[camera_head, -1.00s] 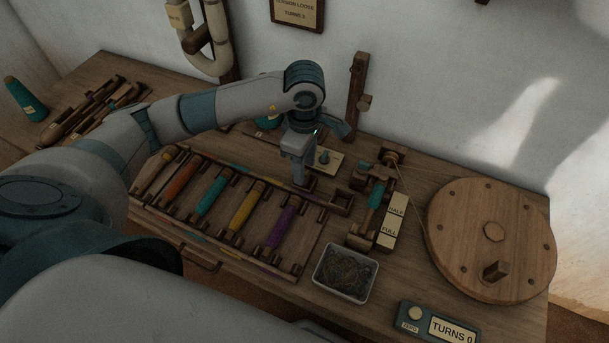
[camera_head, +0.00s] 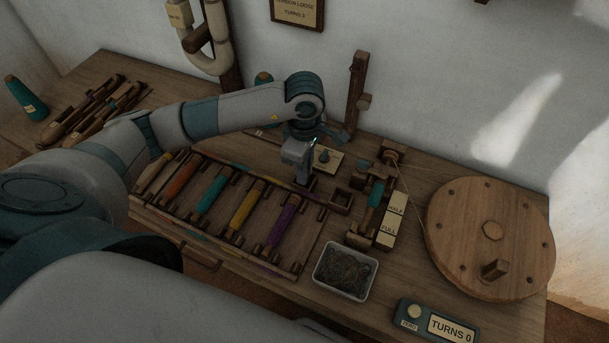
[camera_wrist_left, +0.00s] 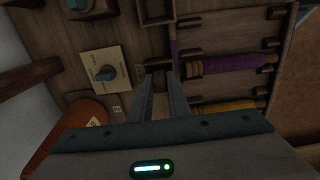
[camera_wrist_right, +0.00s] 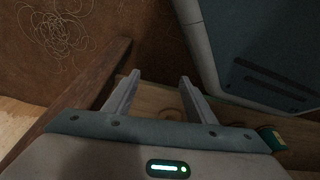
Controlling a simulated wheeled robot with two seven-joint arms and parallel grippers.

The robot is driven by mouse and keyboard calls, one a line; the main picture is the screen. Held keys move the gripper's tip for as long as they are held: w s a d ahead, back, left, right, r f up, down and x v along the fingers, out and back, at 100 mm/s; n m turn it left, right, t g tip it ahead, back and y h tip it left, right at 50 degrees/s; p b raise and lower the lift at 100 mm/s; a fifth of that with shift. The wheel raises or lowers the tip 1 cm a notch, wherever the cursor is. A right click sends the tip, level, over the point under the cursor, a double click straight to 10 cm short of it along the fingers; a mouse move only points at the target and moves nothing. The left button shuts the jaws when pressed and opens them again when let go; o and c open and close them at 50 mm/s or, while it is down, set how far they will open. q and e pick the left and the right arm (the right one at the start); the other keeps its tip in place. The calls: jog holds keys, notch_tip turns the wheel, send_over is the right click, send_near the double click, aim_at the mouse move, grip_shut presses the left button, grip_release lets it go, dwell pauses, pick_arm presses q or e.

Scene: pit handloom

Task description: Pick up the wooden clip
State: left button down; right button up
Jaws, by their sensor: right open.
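A small dark wooden piece, which looks like the wooden clip (camera_wrist_left: 156,70), lies at the fingertips of my left gripper in the left wrist view, near the end of the bobbin rack. My left gripper (camera_head: 303,181) points down beside the rack's far right corner; it also shows in the left wrist view (camera_wrist_left: 160,82). Its fingers stand a narrow gap apart, one on each side of the piece. Whether they press on it is not clear. My right gripper (camera_wrist_right: 159,85) is open and empty, away from the clip.
The rack (camera_head: 225,243) holds several coloured bobbins. A knob plate (camera_head: 328,160) is close behind my left gripper. A tray of tangled thread (camera_head: 345,270), a small winder (camera_head: 374,195) and a large wooden wheel (camera_head: 491,238) stand to the right.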

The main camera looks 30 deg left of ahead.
pick_arm(q)
jog(key=shift+r, duration=0.1)
jog(key=shift+r, duration=0.5)
jog(key=r, duration=0.1)
jog(key=d+r+b, duration=0.1)
jog(key=r, duration=0.1)
jog(key=shift+s+r, duration=0.1)
jog(key=shift+r, duration=0.05)
jog(key=s+d+r, duration=0.4)
jog(key=d+r, duration=0.2)
jog(key=d, duration=0.3)
jog(key=shift+s+d+r, duration=0.25)
jog(key=shift+d, duration=0.1)
pick_arm(e)
jog(key=shift+w+a+r, duration=0.1)
jog(key=shift+w+r, duration=0.15)
jog(key=shift+r, duration=0.35)
jog(key=shift+w+a+r, duration=0.1)
jog(key=shift+w+r, duration=0.15)
jog(key=shift+r, duration=0.3)
jog(key=shift+w+a+r, duration=0.1)
jog(key=shift+w+r, duration=0.15)
jog(key=shift+r, duration=0.35)
jog(key=shift+w, duration=0.15)
